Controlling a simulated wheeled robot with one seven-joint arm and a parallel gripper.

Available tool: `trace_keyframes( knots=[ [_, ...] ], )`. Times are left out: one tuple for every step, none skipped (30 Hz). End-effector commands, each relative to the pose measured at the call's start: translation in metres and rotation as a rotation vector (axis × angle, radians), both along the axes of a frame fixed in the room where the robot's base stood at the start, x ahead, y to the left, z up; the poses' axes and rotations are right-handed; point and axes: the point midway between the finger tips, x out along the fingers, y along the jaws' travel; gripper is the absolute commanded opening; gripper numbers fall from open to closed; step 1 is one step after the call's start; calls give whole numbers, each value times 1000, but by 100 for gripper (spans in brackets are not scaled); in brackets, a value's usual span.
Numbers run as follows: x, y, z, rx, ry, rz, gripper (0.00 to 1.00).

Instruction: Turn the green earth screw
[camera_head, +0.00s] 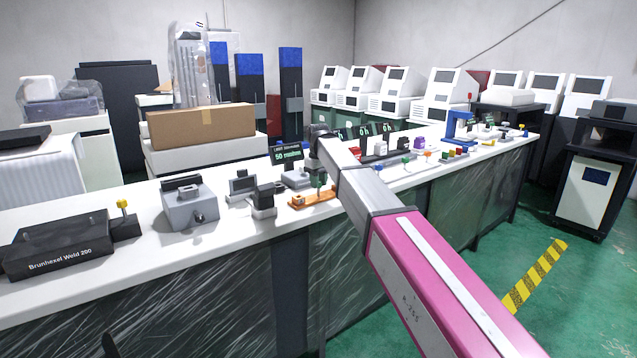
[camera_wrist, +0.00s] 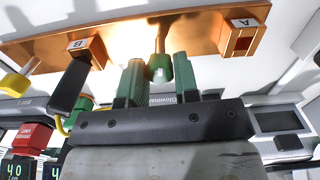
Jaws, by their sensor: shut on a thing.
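The green earth screw (camera_wrist: 158,68) shows in the wrist view, its stem running to the orange-brown plate (camera_wrist: 110,36). The plate carries a block marked A (camera_wrist: 239,38) and a block marked B (camera_wrist: 86,50). My gripper (camera_wrist: 158,80) has its two greenish fingers on either side of the screw's head, shut on it. In the head view the orange plate (camera_head: 302,200) lies near the front edge of the white bench, under the end of my arm. The screw's small size there makes its turn angle hard to tell.
A black lever (camera_wrist: 68,86) and a yellow knob (camera_wrist: 17,83) stand left of my fingers in the wrist view. On the bench, a grey device (camera_head: 188,205) and a black Brunhexel box (camera_head: 57,245) stand left, a sign (camera_head: 288,155) behind.

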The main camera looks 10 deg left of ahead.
Motion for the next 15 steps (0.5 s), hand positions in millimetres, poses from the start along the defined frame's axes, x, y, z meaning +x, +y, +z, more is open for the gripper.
trace_keyframes(
  knots=[
    [0, 0, 0, 0, 0, -45, 5],
    [0, 0, 0, 0, 0, -74, 5],
    [0, 0, 0, 0, 0, -112, 5],
    [0, 0, 0, 0, 0, -140, 5],
    [0, 0, 0, 0, 0, -169, 5],
    [0, 0, 0, 0, 0, -207, 5],
    [0, 0, 0, 0, 0, -235, 5],
    [0, 0, 0, 0, 0, -264, 5],
    [0, 0, 0, 0, 0, -302, 5],
    [0, 0, 0, 0, 0, -330, 5],
    [0, 0, 0, 0, 0, -359, 5],
    [0, 0, 0, 0, 0, -397, 5],
    [0, 0, 0, 0, 0, -425, 5],
    [0, 0, 0, 0, 0, -454, 5],
    [0, 0, 0, 0, 0, -491, 5]
  ],
)
